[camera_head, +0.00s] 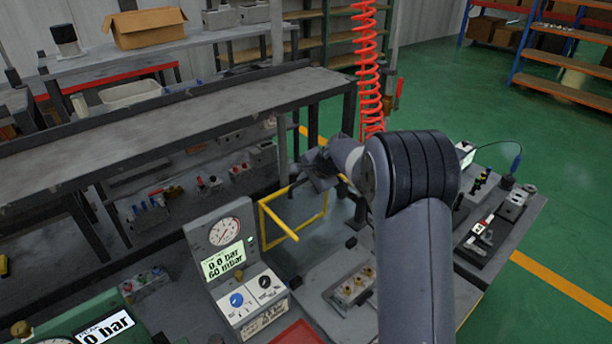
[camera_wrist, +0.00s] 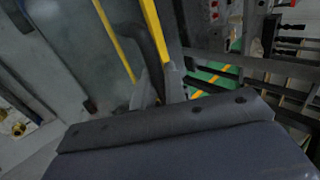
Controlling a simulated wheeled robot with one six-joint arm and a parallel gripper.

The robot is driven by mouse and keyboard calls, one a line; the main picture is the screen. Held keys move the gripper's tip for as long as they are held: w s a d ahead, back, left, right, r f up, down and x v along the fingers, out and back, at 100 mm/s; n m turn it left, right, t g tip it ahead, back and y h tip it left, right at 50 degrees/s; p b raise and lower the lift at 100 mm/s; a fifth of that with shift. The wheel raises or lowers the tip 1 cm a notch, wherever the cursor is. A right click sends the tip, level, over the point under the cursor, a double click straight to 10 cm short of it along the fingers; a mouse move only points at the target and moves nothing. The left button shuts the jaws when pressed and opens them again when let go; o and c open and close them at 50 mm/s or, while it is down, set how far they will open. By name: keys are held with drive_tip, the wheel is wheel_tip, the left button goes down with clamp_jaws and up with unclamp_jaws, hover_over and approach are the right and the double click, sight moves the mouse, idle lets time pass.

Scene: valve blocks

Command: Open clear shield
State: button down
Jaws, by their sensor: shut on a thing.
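The clear shield has a yellow frame (camera_head: 280,222), and its transparent pane is hard to make out. It stands raised at the back of the workbench, just right of the gauge unit. Its yellow bars also show in the wrist view (camera_wrist: 153,30). My gripper (camera_head: 319,177) is at the upper right part of the frame. My arm hides part of the bench and the shield's right side in the head view.
A gauge unit (camera_head: 226,250) with a display and knobs stands left of the shield. A block with brass fittings (camera_head: 352,288) sits in front on the bench. A red coiled hose (camera_head: 369,70) hangs behind my gripper. A long grey table (camera_head: 180,125) stands behind.

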drive_tip(key=shift+w+a, duration=0.1)
idle(0.3)
drive_tip(key=c, duration=1.6)
unclamp_jaws()
drive_tip(key=shift+f, duration=0.1)
drive_tip(key=shift+o, duration=0.2)
drive_tip(key=b+v, duration=0.3)
drive_tip(key=v, duration=0.8)
drive_tip(key=shift+w+a, duration=0.1)
drive_tip(key=shift+w, duration=0.05)
drive_tip(key=p+x, duration=0.3)
drive_tip(key=x, duration=0.7)
drive_tip(key=shift+w+f, duration=0.1)
drive_tip(key=shift+f, duration=0.3)
drive_tip(key=shift+r, duration=0.2)
